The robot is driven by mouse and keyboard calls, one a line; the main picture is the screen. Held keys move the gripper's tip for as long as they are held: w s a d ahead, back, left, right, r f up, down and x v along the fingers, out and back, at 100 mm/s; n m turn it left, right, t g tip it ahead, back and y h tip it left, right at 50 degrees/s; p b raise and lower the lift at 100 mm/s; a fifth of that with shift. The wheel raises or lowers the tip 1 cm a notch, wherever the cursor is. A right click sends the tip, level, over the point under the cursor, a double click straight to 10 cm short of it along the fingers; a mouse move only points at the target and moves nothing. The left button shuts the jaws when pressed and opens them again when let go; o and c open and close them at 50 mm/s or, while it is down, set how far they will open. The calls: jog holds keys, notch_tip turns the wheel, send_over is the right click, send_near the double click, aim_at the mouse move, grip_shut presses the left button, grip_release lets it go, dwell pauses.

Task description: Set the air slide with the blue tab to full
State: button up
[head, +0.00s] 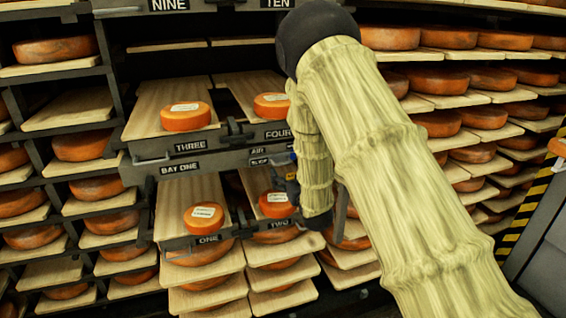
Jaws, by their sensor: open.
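The air slide sits by the small AIR plate (257,151) on the dark rail under shelf FOUR. A scale label (259,161) lies just below that plate. Small blue patches show to the right of the label, close to my sleeved forearm; I cannot tell which is the slide's tab. My gripper (284,184), small and dark, shows partly at the left edge of the forearm, below the AIR plate and above shelf TWO. Its jaws are open, but the fingers are hard to make out. Contact with the slide and the slide's setting cannot be told.
Cheese wheels sit on boards THREE (186,116) and FOUR (272,106), and on ONE (204,217) and TWO (276,204), close around my gripper. Racks of cheese fill both sides. My sleeved arm covers the middle right. A yellow-black striped post (524,210) stands at right.

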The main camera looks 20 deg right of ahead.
aim_at(283, 164)
jog(key=w+p, duration=0.1)
jog(key=w, duration=0.5)
jog(key=shift+w+a+p, duration=0.1)
jog(key=shift+w+p, duration=0.2)
jog(key=shift+p, duration=0.1)
